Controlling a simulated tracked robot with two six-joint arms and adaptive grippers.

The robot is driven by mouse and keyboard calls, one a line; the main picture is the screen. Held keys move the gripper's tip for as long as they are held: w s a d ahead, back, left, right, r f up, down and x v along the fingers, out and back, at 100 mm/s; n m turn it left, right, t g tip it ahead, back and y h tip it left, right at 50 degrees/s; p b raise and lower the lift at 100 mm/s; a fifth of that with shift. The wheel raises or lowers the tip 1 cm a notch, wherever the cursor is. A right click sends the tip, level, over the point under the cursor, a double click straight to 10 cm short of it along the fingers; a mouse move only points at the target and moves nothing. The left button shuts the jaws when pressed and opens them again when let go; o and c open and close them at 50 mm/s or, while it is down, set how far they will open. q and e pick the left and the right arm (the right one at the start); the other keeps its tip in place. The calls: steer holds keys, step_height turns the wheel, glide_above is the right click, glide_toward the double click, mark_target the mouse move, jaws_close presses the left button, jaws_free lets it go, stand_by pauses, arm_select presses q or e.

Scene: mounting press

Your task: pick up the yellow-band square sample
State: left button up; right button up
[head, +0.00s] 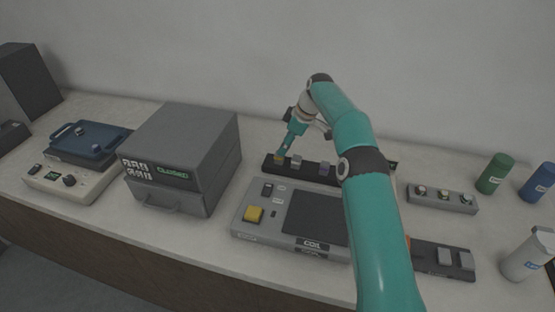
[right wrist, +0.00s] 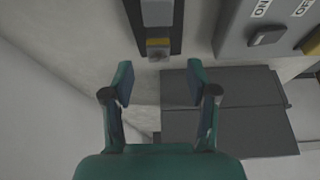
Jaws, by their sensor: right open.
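The yellow-band square sample (head: 279,158) sits at the left end of a black rack (head: 309,173). It also shows in the right wrist view (right wrist: 158,45), a small grey block with a yellow band. My right gripper (head: 284,151) is at the left end of the rack, close above this sample. In the right wrist view its two fingers (right wrist: 160,82) are open and empty. The sample lies beyond the fingertips, roughly in line with the gap between them. My left gripper is not in view.
A grey sample (head: 297,162) and a purple-banded sample (head: 324,169) share the rack. A grey coil unit (head: 255,235) with a yellow button stands in front. A grey box marked closed (head: 190,150) is to the left. Bottles, including a green one (head: 495,174), stand at right.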

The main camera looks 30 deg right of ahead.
mark_target(279, 158)
steer(key=shift+p+x, duration=0.75)
steer(key=shift+x, duration=1.95)
steer(key=shift+d, duration=0.15)
jaws_close()
